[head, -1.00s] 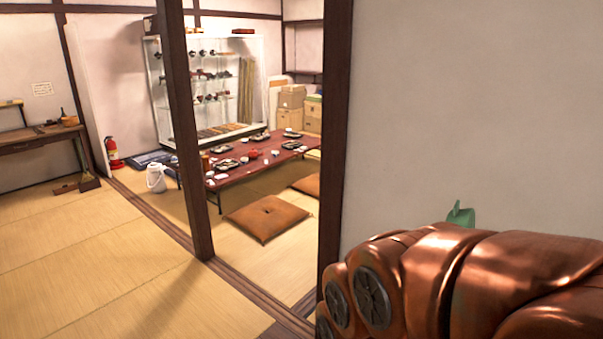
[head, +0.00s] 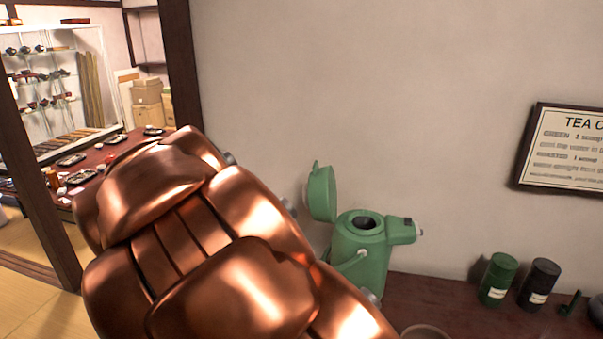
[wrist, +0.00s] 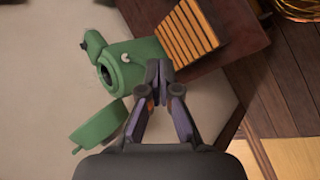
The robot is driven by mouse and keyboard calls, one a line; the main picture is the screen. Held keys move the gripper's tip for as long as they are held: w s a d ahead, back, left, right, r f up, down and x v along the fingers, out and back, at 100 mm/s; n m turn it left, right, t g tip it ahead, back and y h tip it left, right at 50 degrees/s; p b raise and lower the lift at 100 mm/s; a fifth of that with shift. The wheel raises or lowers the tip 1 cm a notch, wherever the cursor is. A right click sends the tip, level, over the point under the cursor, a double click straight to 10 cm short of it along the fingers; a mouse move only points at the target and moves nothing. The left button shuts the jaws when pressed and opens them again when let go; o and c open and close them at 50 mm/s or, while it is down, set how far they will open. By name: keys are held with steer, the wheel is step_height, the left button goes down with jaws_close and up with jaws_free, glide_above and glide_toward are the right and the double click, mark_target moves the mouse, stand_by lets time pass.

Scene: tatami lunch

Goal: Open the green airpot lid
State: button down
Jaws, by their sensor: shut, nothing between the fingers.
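The green airpot (head: 362,262) stands upright on the dark wooden counter, against the pale wall. Its lid (head: 321,192) is swung up and stands open at the left of the top, and the dark round mouth is exposed. In the wrist view the airpot body (wrist: 146,52) and the raised lid (wrist: 98,124) lie left of my gripper (wrist: 158,68). My gripper is shut and empty, its tips close beside the body; whether they touch it I cannot tell. In the head view my copper arm hides the gripper and part of the airpot's lower left side.
A green canister (head: 498,280) and a black canister (head: 539,285) stand right of the airpot on the counter (head: 450,298). A framed sign (head: 565,150) hangs above. A slatted wooden piece (wrist: 187,36) lies beside my fingers. A low table (head: 100,155) is in the room at left.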

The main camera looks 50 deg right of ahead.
steer(key=w+d+r+g+h+b, duration=0.2)
steer(key=w+d+r+h, duration=0.35)
steer(key=w+d, duration=0.3)
steer(key=n+t+h+b, duration=0.2)
steer(key=h, duration=0.4)
glide_toward(315, 166)
steer(key=w+a+f, duration=0.2)
steer(key=w+a, duration=0.1)
steer(key=w, duration=0.4)
steer(key=s+d+r+p, duration=0.2)
steer(key=s+d, duration=0.4)
steer(key=d, duration=0.5)
steer(key=shift+p, duration=0.45)
steer(key=shift+s+d, duration=0.1)
steer(key=shift+s, duration=0.05)
steer(key=shift+s+d+r+m+y+b, duration=0.3)
steer(key=shift+s+m+b, duration=0.05)
steer(key=shift+s, duration=0.15)
steer(key=shift+s+d+r+m+y+b, duration=0.3)
steer(key=shift+s+m+y+b, duration=0.1)
steer(key=shift+s, duration=0.1)
steer(key=shift+s+d+r+m+y+b, duration=0.25)
steer(key=shift+s+r+m+b, duration=0.1)
steer(key=shift+s, duration=0.15)
steer(key=v, duration=1.2)
steer(key=shift+f, duration=0.15)
